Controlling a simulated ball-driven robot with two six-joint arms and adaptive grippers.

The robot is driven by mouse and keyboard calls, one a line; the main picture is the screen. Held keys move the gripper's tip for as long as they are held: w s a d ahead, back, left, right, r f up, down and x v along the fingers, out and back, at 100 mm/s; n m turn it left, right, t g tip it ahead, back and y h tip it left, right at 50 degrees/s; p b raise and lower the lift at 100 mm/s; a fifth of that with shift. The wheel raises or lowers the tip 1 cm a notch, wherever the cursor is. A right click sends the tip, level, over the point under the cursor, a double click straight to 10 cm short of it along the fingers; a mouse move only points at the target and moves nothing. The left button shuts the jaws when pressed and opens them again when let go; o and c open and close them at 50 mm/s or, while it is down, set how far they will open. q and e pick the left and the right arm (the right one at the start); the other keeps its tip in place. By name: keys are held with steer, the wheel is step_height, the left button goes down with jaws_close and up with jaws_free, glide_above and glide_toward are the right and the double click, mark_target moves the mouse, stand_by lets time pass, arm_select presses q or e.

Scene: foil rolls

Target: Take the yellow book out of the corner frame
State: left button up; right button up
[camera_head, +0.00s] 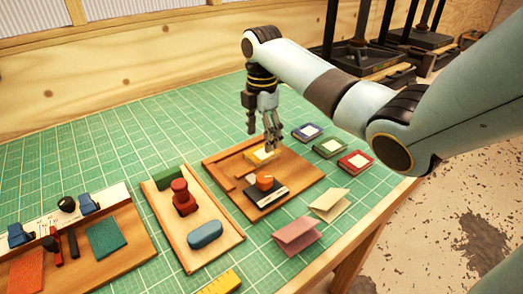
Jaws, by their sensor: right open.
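The yellow book (258,157) lies small and flat near the far side of a brown wooden board with a raised corner frame (225,168). My right gripper (270,142) points down just above the yellow book's right end, with its fingers apart. The fingertips partly overlap the book in this view, so I cannot tell whether they touch it. My left gripper is not in view.
A dark block with an orange knob (265,182) sits nearer on the same board. Blue, green and red framed tiles (356,162) lie to the right. Folded cards (297,236) lie in front. A tray with a red stamp (184,198) stands left.

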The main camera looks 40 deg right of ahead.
mark_target(263, 151)
steer(key=f, duration=0.4)
steer(key=shift+s+d+f+p, duration=0.15)
steer(key=shift+d+f+p, duration=0.05)
steer(key=shift+f+p, duration=0.2)
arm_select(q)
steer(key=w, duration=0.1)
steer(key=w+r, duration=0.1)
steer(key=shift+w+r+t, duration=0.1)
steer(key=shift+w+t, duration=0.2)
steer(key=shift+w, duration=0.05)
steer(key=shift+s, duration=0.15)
arm_select(e)
steer(key=c, duration=0.5)
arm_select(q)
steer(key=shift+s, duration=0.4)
arm_select(e)
steer(key=c, duration=0.5)
